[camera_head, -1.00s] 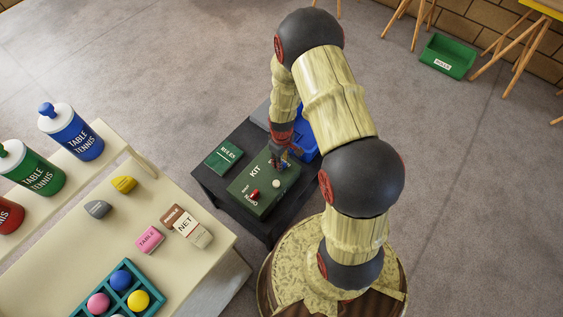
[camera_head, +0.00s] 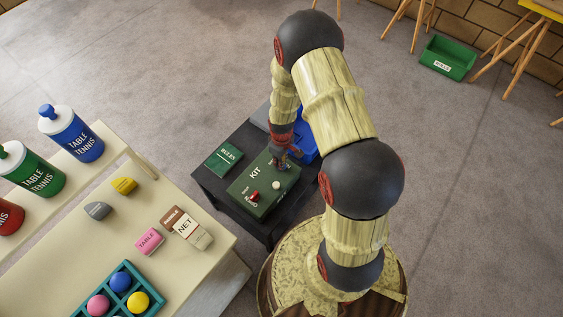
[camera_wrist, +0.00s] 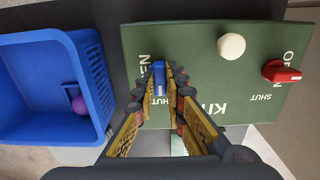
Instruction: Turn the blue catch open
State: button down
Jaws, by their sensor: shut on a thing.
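The green kit box (camera_head: 249,203) lies on a dark low table, and its top fills the upper right of the wrist view (camera_wrist: 195,85). The blue catch (camera_wrist: 159,78) is on its top, between an OPEN label on its left and a SHUT label below it. My gripper (camera_wrist: 161,84) is shut on the blue catch, with a fingertip on each side. The catch's long side runs up and down in the wrist view. In the head view my gripper (camera_head: 281,162) is over the box's far right part and mostly hides the catch.
A red catch (camera_wrist: 281,72) and a cream knob (camera_wrist: 231,46) stand on the box top. A blue basket (camera_wrist: 40,95) with a purple ball (camera_wrist: 79,105) is beside the box. A green rules book (camera_head: 224,160) lies on the dark table (camera_head: 243,133). A cream bench (camera_head: 70,225) stands at left.

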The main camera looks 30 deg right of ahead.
jog(key=shift+m, duration=0.3)
jog(key=m+p, duration=0.2)
jog(key=m, duration=0.1)
jog(key=shift+r+m, duration=0.1)
jog(key=shift+m, duration=0.2)
jog(key=m+p, duration=0.1)
jog(key=m, duration=0.3)
jog(key=shift+p, duration=0.3)
jog(key=m+p, duration=0.1)
jog(key=m, duration=0.4)
jog(key=m+p, duration=0.1)
jog(key=m, duration=0.3)
jog(key=shift+m, duration=0.3)
jog(key=c, duration=1.8)
grip_release()
jog(key=shift+c, duration=0.2)
